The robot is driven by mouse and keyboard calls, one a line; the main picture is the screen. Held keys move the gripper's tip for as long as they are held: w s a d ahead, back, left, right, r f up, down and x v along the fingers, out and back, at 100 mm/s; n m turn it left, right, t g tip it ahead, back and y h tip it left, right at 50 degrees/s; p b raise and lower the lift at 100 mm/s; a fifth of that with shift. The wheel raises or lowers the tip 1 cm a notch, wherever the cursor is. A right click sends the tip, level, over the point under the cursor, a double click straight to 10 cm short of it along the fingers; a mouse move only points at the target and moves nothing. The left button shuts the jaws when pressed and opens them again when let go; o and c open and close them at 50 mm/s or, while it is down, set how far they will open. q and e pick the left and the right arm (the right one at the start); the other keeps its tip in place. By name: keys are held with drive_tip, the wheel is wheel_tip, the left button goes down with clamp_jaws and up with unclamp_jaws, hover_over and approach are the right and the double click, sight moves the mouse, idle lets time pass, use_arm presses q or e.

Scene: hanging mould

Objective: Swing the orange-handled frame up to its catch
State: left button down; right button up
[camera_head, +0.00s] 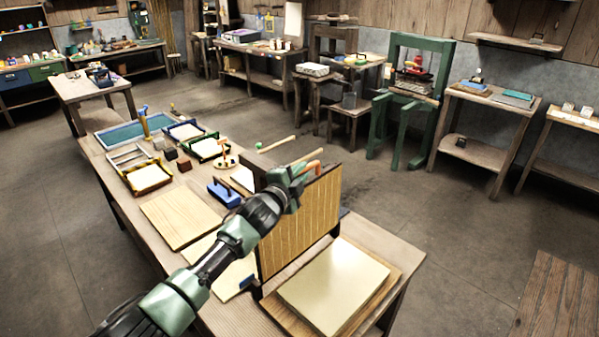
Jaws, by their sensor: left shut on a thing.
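The frame (300,225) is a tan, ribbed panel with dark edges. It stands nearly upright above the workbench, with its lower edge close to a stack of pale sheets. Its orange handle (314,162) shows at the top edge. My left arm reaches in from the lower left, and my left gripper (306,172) is shut on the orange handle; the wrist hides part of the frame's top left. A dark upright piece (259,172) shows behind the wrist, but I cannot tell whether it is the catch. My right gripper is not in view.
The long workbench (385,243) holds pale sheets on a board (335,285), a wooden board (180,217), a blue-based tool (224,192) and several trays at its far end. A green press (410,90) and side tables stand behind. Open floor lies right of the bench.

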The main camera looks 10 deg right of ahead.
use_arm(q)
drive_tip(key=shift+s+f, duration=0.1)
drive_tip(key=shift+f, duration=0.15)
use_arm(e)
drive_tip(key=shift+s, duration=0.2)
use_arm(q)
drive_tip(key=c, duration=1.4)
unclamp_jaws()
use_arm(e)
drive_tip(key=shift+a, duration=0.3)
use_arm(q)
drive_tip(key=shift+r, duration=0.1)
drive_tip(key=shift+a, duration=0.1)
drive_tip(key=f+b+v, duration=0.1)
drive_tip(key=v, duration=0.6)
drive_tip(key=shift+s+a+r, duration=0.15)
drive_tip(key=shift+s+r, duration=0.15)
drive_tip(key=shift+r, duration=0.25)
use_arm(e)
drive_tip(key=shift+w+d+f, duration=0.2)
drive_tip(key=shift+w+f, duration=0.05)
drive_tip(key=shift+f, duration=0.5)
